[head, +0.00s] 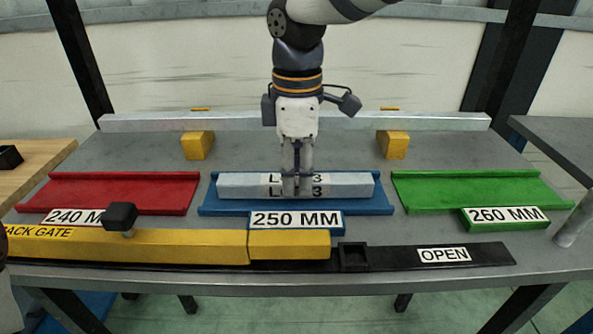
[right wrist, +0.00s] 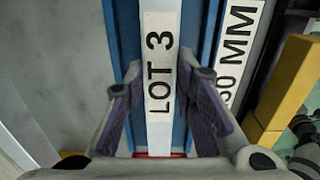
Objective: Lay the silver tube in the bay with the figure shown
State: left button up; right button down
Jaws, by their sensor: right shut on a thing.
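The silver tube (head: 240,186), marked LOT 3, is level and lengthwise in or just above the blue bay (head: 385,200); I cannot tell whether it touches the bay floor. The bay's plate reads 250 MM (head: 296,219). My right gripper (head: 297,188) points straight down and is shut on the tube near its middle, covering part of the label. In the right wrist view the tube (right wrist: 158,70) runs between the fingers (right wrist: 165,105), with blue bay walls on both sides.
A red bay (head: 120,192) marked 240 MM is left, a green bay (head: 470,188) marked 260 MM right. A yellow gate bar (head: 180,246) with a black knob (head: 121,217) lies along the front, beside a black strip marked OPEN (head: 400,258).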

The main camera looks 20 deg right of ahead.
aim_at(297, 179)
jog(key=shift+f, duration=0.1)
jog(key=c, duration=1.3)
grip_release()
notch_tip(297, 179, up, 12)
jog(key=shift+r, duration=0.1)
